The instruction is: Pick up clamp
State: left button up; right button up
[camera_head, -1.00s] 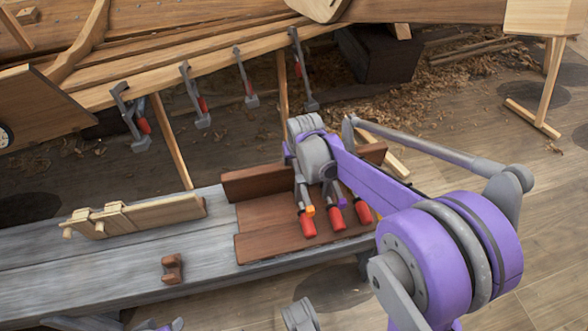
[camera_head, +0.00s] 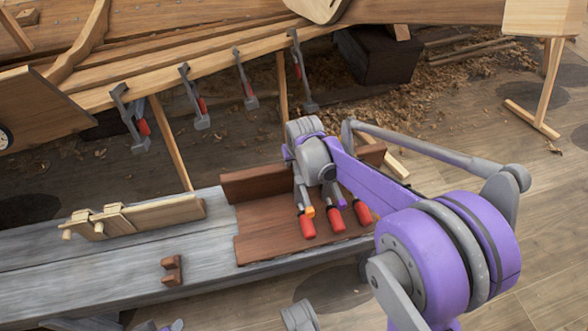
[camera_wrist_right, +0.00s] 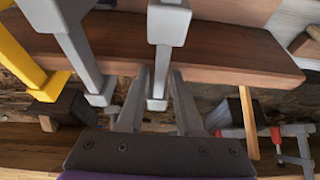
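Three clamps with red handles lie side by side in the brown wooden tray (camera_head: 259,223) on the grey bench: a left one (camera_head: 307,224), a middle one (camera_head: 335,219) and a right one (camera_head: 361,211). Another grey bar (camera_wrist_right: 82,58) and a yellow bar (camera_wrist_right: 25,58) are left of the fingers.
Several clamps (camera_head: 193,98) hang along the hull plank (camera_head: 180,75) behind the bench. A pale wooden jig (camera_head: 150,215) and a small brown block (camera_head: 172,269) stand on the bench's left part. Bare bench top lies between them and the tray.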

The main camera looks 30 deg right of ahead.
grip_shut()
dwell(1.1)
